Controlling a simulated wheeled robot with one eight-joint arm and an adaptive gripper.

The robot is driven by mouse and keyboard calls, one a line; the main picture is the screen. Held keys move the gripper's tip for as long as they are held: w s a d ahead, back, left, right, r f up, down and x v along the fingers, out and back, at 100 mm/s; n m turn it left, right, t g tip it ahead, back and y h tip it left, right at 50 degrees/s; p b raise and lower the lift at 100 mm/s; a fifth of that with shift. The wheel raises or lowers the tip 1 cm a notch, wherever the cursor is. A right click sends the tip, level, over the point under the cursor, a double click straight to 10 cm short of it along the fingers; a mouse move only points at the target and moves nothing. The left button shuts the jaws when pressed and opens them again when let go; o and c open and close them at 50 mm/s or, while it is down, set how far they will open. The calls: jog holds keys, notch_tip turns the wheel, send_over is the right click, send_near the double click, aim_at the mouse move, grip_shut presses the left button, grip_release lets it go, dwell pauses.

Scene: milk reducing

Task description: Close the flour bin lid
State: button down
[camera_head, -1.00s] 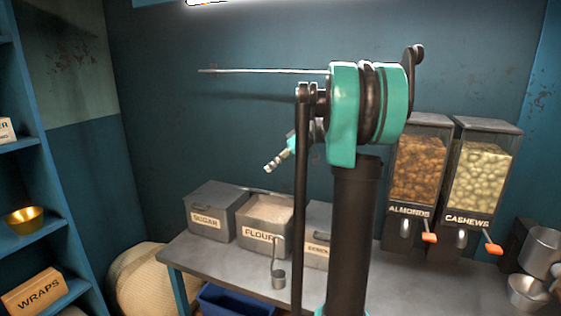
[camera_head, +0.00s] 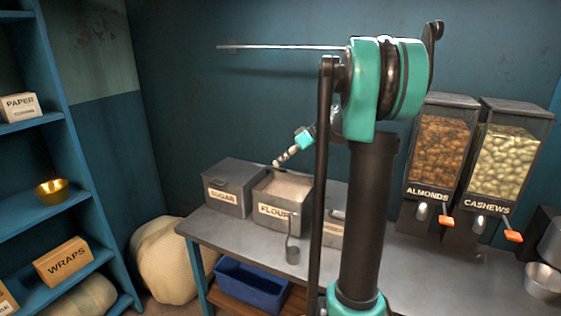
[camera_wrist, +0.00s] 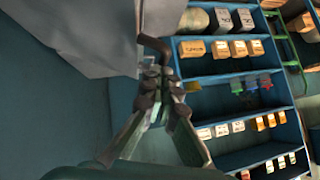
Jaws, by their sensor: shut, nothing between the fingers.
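The flour bin (camera_head: 274,211) is a grey metal box with a FLOUR label, standing on the table between the sugar bin and another bin. Its top is open and pale flour (camera_head: 283,187) shows inside. I cannot make out its lid clearly in the head view. My gripper (camera_head: 278,162) is shut and empty, above the back left of the flour bin and apart from it as far as I can tell. In the wrist view my gripper (camera_wrist: 158,72) shows its fingers together, beside a large pale grey surface that I cannot identify.
The sugar bin (camera_head: 227,194) is covered. A metal scoop (camera_head: 292,252) is in front of the flour bin. My arm partly hides the third bin (camera_head: 333,229). Almond (camera_head: 438,150) and cashew (camera_head: 500,160) dispensers stand right. Blue shelves (camera_head: 30,205) are left; a blue crate (camera_head: 252,287) sits below.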

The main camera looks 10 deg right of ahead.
jog(key=shift+s+a+f, duration=0.25)
jog(key=shift+s+f, duration=0.1)
jog(key=shift+f, duration=0.1)
jog(key=s+a+f+n+t+h, duration=0.2)
jog(key=s+f+t, duration=0.1)
jog(key=f, duration=0.8)
jog(key=shift+s+n+t+h, duration=0.15)
jog(key=shift+n+t+h, duration=0.15)
jog(key=shift+h, duration=0.1)
jog(key=shift+a+f, duration=0.1)
jog(key=shift+a, duration=0.05)
